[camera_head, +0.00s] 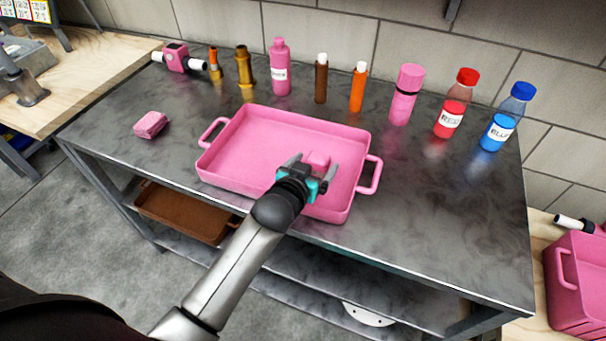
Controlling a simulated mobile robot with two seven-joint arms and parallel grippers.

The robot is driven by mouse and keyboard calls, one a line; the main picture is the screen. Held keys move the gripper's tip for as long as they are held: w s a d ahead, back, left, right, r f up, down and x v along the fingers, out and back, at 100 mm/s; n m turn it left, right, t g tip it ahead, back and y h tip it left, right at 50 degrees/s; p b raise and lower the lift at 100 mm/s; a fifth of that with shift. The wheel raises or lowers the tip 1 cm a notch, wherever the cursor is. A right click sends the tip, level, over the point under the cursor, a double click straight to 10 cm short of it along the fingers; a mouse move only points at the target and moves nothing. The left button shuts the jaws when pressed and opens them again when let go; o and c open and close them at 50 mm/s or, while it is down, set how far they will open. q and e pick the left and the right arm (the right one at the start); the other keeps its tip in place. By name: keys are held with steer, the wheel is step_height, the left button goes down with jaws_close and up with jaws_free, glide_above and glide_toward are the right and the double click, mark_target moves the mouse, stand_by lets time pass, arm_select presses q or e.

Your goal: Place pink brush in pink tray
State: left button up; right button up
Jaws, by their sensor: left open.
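The pink tray (232,185) is a shallow rectangular pan with a handle at each end, in the middle of the dark metal table. A small pink object (318,159), likely the pink brush, shows at the tray's right part, between and just beyond the fingers of my left gripper (311,172). My left gripper is open over the tray's right half and hides part of that object. Whether it rests on the tray floor cannot be told. My right gripper is out of view.
A pink block (151,125) lies left of the tray. Behind the tray stand a pink bottle (280,68), brown and orange tubes, a pink cylinder (406,95), a red bottle (455,105) and a blue bottle (507,118). The table's front right is clear.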

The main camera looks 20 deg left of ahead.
arm_select(q)
steer(key=p+v, duration=0.2)
steer(key=v, duration=0.8)
steer(key=shift+s+r, duration=0.15)
steer(key=shift+s, duration=0.15)
